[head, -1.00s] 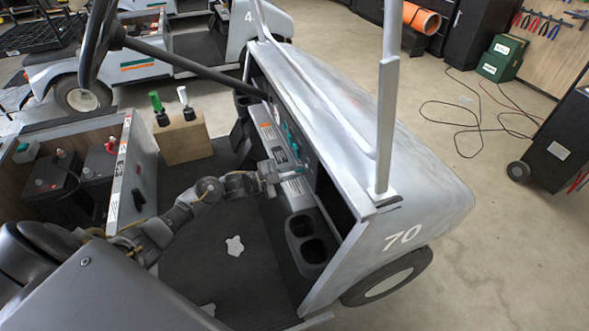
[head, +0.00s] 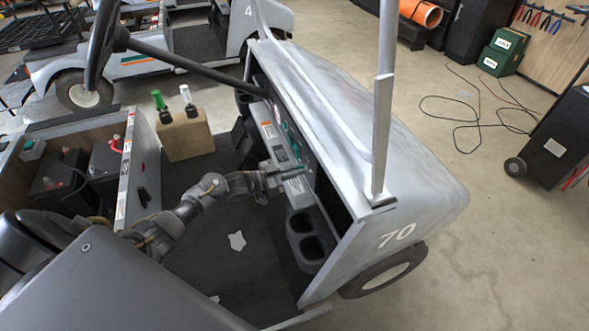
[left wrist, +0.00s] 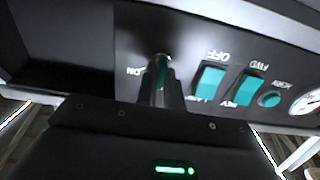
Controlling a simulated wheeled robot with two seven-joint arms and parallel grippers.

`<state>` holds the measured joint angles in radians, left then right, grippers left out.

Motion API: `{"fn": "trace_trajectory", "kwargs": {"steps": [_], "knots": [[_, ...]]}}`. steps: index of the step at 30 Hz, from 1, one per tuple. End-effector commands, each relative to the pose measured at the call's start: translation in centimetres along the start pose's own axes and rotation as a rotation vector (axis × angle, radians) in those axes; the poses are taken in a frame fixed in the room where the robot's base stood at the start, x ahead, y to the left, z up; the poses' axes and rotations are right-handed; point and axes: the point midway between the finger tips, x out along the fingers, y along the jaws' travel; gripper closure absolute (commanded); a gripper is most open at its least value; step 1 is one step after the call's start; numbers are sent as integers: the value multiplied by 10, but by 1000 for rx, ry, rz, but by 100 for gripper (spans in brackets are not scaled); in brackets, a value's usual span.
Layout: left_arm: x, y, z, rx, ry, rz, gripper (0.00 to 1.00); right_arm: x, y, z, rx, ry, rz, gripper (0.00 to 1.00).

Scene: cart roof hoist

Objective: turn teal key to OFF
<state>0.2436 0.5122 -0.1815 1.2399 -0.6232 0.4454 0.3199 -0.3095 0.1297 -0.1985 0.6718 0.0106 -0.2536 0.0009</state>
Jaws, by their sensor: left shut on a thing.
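The teal key (left wrist: 161,66) sits in the dark dash panel (left wrist: 120,35), seen upside down in the left wrist view, with an ON label just left of it. My left gripper (left wrist: 162,92) is shut on the key, and its fingers hide most of it. An OFF label (left wrist: 216,55) shows to the right, near a teal rocker switch (left wrist: 208,82). The key's exact angle is hard to tell. In the head view my left gripper (head: 279,175) is at the cart's dash, and the key is not distinguishable there. My right gripper is not in view.
A second teal rocker (left wrist: 248,88), a round teal button (left wrist: 269,100) and a gauge (left wrist: 307,101) lie close to the right of the key. The steering wheel (head: 104,45), its column and a cup holder (head: 309,240) surround the arm. The cart floor is mostly clear.

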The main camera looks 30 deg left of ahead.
Motion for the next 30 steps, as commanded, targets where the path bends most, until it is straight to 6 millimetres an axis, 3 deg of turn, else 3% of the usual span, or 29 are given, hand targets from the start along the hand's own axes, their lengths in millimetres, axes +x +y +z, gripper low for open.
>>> {"fn": "trace_trajectory", "kwargs": {"steps": [18, 19, 23, 30], "knots": [[0, 0, 1, -43, -1, 0, 100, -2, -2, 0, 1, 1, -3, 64], [0, 0, 1, -43, -1, 0, 88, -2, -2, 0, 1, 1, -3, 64], [0, 0, 0, -42, -1, 0, 71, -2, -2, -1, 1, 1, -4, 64], [0, 0, 0, -41, 0, 0, 69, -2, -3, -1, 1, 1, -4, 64]]}}
